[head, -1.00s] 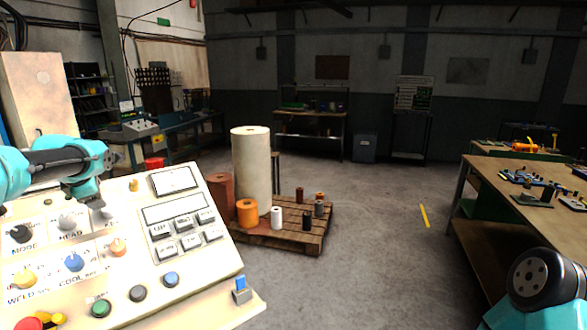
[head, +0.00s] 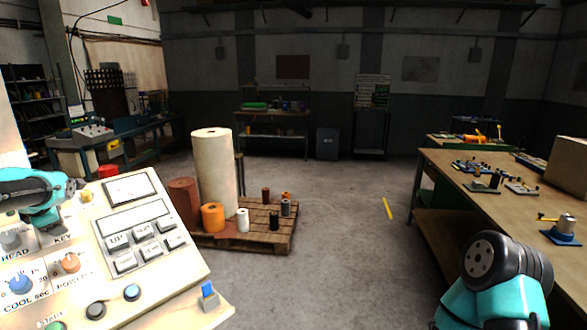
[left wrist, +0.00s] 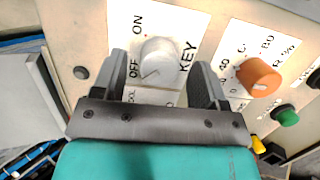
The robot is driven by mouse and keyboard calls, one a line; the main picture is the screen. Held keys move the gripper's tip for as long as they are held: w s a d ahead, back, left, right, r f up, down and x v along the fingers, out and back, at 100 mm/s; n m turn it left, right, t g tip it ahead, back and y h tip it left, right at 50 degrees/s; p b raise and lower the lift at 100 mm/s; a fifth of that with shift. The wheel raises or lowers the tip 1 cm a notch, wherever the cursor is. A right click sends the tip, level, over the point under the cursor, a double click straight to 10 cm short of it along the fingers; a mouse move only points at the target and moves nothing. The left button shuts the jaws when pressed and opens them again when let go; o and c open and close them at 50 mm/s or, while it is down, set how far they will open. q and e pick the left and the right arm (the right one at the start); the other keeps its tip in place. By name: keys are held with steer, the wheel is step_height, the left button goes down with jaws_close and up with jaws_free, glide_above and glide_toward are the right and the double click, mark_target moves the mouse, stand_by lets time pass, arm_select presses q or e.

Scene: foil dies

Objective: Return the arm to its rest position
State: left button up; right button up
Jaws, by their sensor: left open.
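My left gripper (head: 52,228) hangs at the upper left of the cream control panel (head: 185,292) in the head view, by the KEY label. In the left wrist view my left gripper (left wrist: 160,72) is open, its two dark fingers on either side of the pale KEY knob (left wrist: 162,60). A gap shows on both sides of the knob. ON and OFF labels are beside it. In the head view the knob is hidden behind the gripper. My right arm (head: 495,285) shows at the lower right; its gripper is out of view.
An orange knob (left wrist: 259,77) and a green button (left wrist: 285,115) are right of the gripper. Beyond the panel stands a pallet (head: 262,240) with rolls and spools. A workbench (head: 480,165) with tools is at the right. The floor between is clear.

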arm_select(q)
steer(key=shift+r, duration=0.1)
steer(key=v, duration=1.5)
steer(key=x, duration=1.7)
steer(key=shift+m+g, duration=0.4)
steer(key=shift+m, duration=1.8)
steer(key=shift+s+m+g+h, duration=0.1)
steer(key=shift+m+g+h, duration=0.3)
steer(key=shift+m, duration=1.8)
steer(key=shift+d, duration=0.2)
